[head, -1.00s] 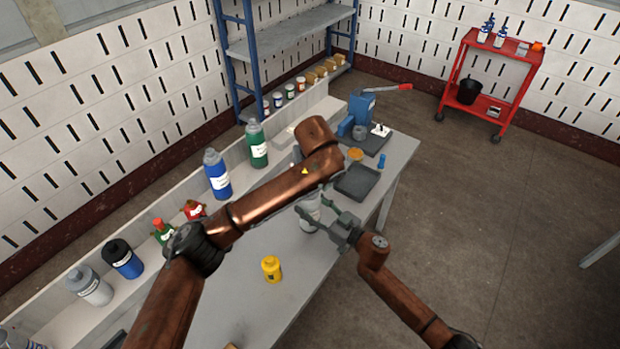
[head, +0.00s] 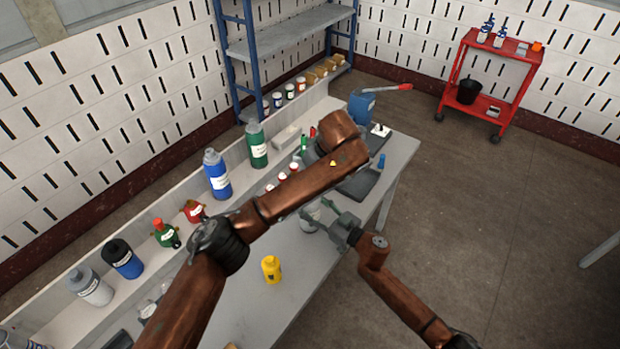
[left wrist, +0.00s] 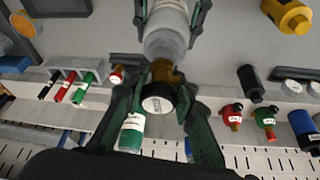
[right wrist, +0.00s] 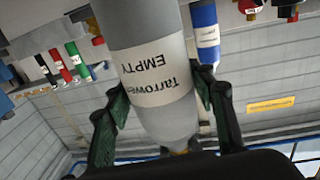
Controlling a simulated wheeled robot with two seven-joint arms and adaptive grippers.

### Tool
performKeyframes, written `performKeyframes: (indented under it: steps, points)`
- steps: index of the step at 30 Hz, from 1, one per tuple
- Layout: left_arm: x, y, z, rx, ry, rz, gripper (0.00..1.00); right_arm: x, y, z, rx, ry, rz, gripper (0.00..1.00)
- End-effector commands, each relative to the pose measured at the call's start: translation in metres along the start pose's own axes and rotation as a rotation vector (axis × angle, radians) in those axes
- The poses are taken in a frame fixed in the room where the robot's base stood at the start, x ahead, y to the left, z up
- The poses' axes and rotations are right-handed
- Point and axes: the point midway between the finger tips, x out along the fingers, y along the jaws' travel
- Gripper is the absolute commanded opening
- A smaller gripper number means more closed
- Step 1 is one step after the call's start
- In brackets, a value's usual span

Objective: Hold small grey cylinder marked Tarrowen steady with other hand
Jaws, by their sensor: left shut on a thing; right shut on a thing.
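The small grey cylinder marked Tarrowen EMPTY (right wrist: 150,75) fills the middle of the right wrist view. My right gripper (right wrist: 165,95) is shut around its body, a finger on each side; it also shows in the head view (head: 322,216). In the left wrist view the cylinder (left wrist: 166,35) has a brass valve (left wrist: 163,72) and a round black part with a white label (left wrist: 157,103) at its end. My left gripper (left wrist: 160,100) is shut on this valve end, fingers on both sides. In the head view my left arm hides the left gripper and part of the cylinder.
A yellow cylinder (head: 271,270) stands on the bench (head: 255,310). Blue (head: 217,175) and green (head: 256,145) bottles stand along the back ledge. A blue device with a red lever (head: 362,105) and a dark tray (head: 360,182) are at the far end.

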Motion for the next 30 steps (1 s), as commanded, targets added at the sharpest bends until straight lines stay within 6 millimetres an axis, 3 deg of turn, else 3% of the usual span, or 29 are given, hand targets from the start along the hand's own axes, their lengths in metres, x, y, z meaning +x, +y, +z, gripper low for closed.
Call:
performKeyframes:
  steps: [9,19,20,26,30]
  points:
    - [-0.0004,-0.0005,-0.0012,-0.376,0.002,-0.158,0.0,0.0,-0.0002,0.0001,0.001,0.0,-0.001,0.21]
    - [-0.0001,-0.0006,-0.0013,-0.43,0.002,-0.178,0.0,-0.0002,0.0,0.0002,0.001,0.0,0.0,0.21]
    - [-0.0001,-0.0006,-0.0013,-0.43,0.002,-0.177,0.25,-0.0002,0.0,0.0002,0.001,0.0,0.0,0.21]
    - [-0.0002,-0.0004,-0.0008,-0.428,0.001,-0.177,0.39,-0.0002,0.0,0.0002,0.001,0.0,0.0,0.21]
    - [-0.0003,-0.0002,-0.0006,-0.427,0.001,-0.176,0.4,-0.0002,0.0,0.0002,0.001,0.0,0.0,0.21]
